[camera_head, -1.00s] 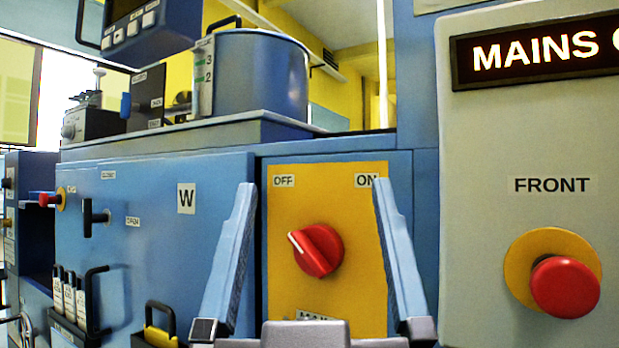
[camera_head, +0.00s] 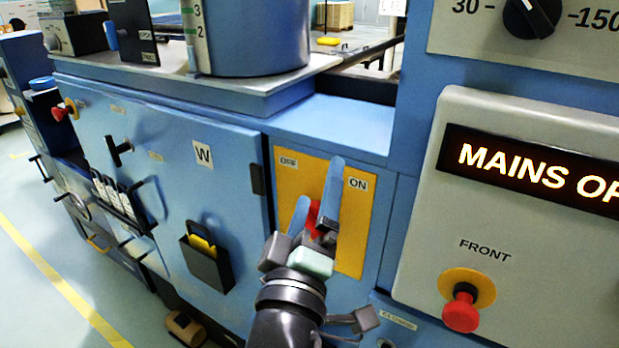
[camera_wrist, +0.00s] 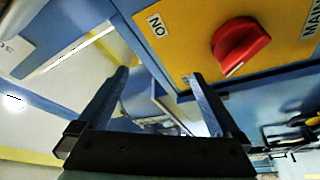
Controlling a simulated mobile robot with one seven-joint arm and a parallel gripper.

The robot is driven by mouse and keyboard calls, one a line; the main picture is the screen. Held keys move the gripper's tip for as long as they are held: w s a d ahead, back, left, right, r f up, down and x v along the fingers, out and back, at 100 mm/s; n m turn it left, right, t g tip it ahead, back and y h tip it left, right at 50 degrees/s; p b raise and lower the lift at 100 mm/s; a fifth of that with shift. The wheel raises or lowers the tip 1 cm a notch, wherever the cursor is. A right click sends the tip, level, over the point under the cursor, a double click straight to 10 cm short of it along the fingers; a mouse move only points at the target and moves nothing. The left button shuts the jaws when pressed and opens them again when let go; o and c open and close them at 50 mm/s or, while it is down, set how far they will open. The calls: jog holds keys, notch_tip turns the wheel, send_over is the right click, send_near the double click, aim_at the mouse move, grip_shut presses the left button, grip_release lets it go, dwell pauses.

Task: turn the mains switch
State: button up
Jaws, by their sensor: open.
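The mains switch is a red knob on a yellow plate (camera_head: 352,240) with OFF at upper left and ON at upper right. In the head view my gripper (camera_head: 320,179) is in front of the plate, and its fingers hide most of the knob (camera_head: 312,215). The wrist view shows the knob (camera_wrist: 240,44) clearly, with a white pointer mark on its lower side. There my gripper (camera_wrist: 160,74) is open and empty, and the knob lies above and right of the fingers, not between them. The ON label (camera_wrist: 157,24) shows turned over.
A lit display (camera_head: 530,178) at right reads MAINS OF, cut off by the edge. Below it is a red FRONT button (camera_head: 462,308). Left of the plate is a blue door (camera_head: 160,190) with a black holder (camera_head: 205,262). A blue ledge and cylinder (camera_head: 250,35) are above.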

jog(key=n+g+p, duration=0.1)
jog(key=n+p, duration=0.2)
jog(key=p, duration=0.2)
jog(key=n+g+p, duration=0.4)
jog(key=n+p, duration=0.7)
jog(key=p, duration=0.7)
send_near(309, 227)
jog(key=x, duration=1)
jog(key=shift+f, duration=0.25)
jog(key=c, duration=1.2)
jog(key=shift+b, duration=0.3)
